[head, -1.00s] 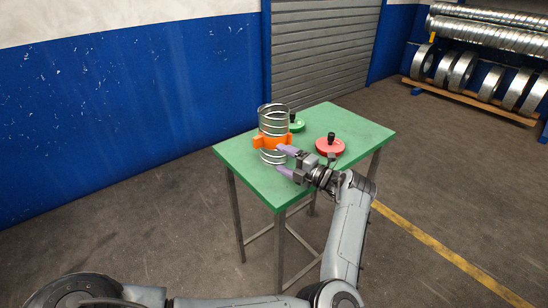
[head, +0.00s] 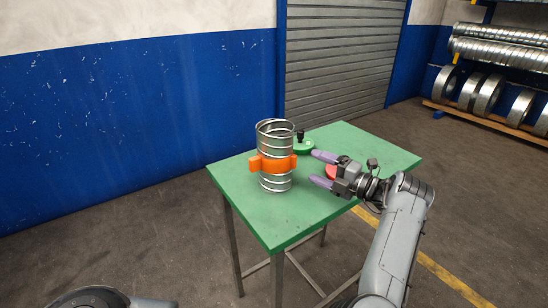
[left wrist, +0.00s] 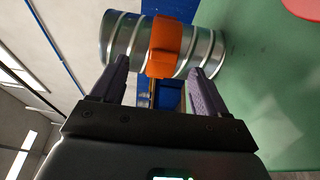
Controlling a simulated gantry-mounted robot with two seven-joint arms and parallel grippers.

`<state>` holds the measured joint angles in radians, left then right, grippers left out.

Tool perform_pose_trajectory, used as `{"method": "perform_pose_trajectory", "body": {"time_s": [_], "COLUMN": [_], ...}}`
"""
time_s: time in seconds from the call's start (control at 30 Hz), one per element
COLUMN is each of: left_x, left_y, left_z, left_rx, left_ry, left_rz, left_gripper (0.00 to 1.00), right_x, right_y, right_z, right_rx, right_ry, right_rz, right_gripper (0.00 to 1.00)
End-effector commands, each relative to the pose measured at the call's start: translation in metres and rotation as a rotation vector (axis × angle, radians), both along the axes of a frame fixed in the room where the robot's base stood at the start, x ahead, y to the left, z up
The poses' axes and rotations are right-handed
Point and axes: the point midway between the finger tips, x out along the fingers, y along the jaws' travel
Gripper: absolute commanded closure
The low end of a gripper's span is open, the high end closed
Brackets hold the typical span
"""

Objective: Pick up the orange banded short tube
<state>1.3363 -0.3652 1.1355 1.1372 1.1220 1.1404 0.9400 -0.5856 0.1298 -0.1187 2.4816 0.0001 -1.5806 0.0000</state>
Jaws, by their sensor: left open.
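The short tube (head: 275,183) is ribbed silver metal with an orange band (head: 278,166) around its middle. It stands upright on the green table (head: 250,222). My left gripper (head: 316,168) is open and empty to the right of the tube, its purple fingers pointing at it with a clear gap between. In the left wrist view the tube (left wrist: 120,38) lies across the picture beyond the fingertips, with the orange band (left wrist: 165,45) between the two fingers. My right gripper is not in view.
A green round piece with a black knob (head: 303,146) sits behind the tube. A red round piece (head: 331,171) is partly hidden behind my left gripper. The table's front left is clear. A blue wall (head: 120,110) and a rack of ducts (head: 485,90) stand beyond.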

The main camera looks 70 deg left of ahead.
Motion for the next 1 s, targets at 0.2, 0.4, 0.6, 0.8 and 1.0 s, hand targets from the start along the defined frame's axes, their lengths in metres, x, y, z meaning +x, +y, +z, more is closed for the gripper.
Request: {"method": "perform_pose_trajectory", "body": {"time_s": [0.2,0.4,0.6,0.8,1.0], "left_x": [-0.008,-0.021,-0.026,-0.027,-0.026], "left_y": [0.013,0.035,0.046,0.047,0.047], "left_z": [-0.005,-0.007,-0.006,-0.006,-0.006], "left_rx": [0.001,0.001,0.000,0.000,-0.001], "left_ry": [0.000,0.000,0.000,0.000,0.000], "left_rz": [0.002,0.002,-0.001,-0.001,-0.001], "left_gripper": [0.26,0.26,0.26,0.26,0.52], "right_x": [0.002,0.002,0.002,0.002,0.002], "right_y": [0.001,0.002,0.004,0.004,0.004], "right_z": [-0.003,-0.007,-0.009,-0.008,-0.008], "right_rx": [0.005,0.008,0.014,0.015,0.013], "right_ry": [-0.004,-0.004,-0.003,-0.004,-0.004], "right_rz": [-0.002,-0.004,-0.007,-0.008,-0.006], "right_gripper": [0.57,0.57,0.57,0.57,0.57]}}
